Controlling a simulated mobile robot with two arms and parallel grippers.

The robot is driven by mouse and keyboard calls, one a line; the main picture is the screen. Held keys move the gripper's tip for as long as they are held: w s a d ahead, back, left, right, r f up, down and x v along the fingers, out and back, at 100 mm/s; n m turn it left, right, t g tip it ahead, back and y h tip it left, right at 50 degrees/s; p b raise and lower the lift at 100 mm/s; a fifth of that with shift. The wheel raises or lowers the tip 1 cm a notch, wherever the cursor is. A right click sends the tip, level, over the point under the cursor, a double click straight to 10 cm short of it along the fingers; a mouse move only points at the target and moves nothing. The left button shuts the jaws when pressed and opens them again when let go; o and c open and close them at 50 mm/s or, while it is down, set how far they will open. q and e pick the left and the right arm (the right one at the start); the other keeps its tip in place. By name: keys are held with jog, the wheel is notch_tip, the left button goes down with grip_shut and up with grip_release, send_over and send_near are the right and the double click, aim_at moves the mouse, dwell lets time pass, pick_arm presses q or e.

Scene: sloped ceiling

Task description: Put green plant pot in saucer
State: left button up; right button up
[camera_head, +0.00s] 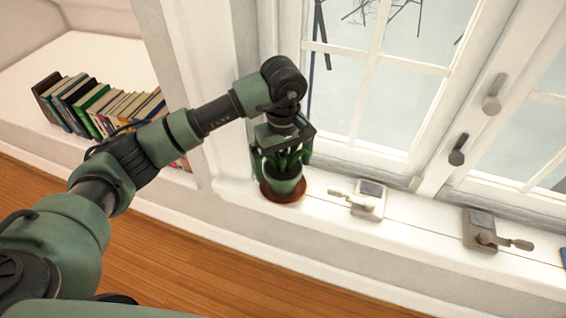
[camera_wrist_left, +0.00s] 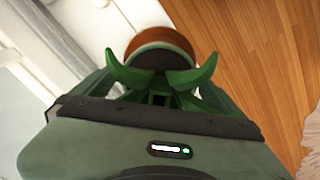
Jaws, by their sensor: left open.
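The green plant pot (camera_head: 287,187) with green leaves stands upright on the windowsill, in the reddish-brown saucer (camera_head: 268,193). The saucer's rim shows around the pot's base. My left gripper (camera_head: 282,163) is open above the pot, pointing down, with one finger at each side of the leaves. In the left wrist view the pot (camera_wrist_left: 160,60) lies beyond my gripper (camera_wrist_left: 155,95), with leaves reaching up between the fingers and the saucer (camera_wrist_left: 155,38) behind it. Whether a finger touches the plant is hard to tell. My right gripper is out of view.
A window handle (camera_head: 366,197) sits on the sill just right of the saucer, and another handle (camera_head: 485,232) farther right. The window panes stand close behind. A row of books (camera_head: 95,105) stands in the alcove at left. The wooden floor (camera_head: 200,255) below is clear.

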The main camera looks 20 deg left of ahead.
pick_arm(q)
jog(key=shift+r, duration=0.2)
notch_tip(320, 180, up, 12)
jog(key=p, duration=0.1)
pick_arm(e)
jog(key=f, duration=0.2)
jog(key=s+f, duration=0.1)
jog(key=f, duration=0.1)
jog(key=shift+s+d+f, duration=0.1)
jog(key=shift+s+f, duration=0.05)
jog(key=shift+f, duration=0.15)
pick_arm(q)
jog(key=shift+f, duration=0.15)
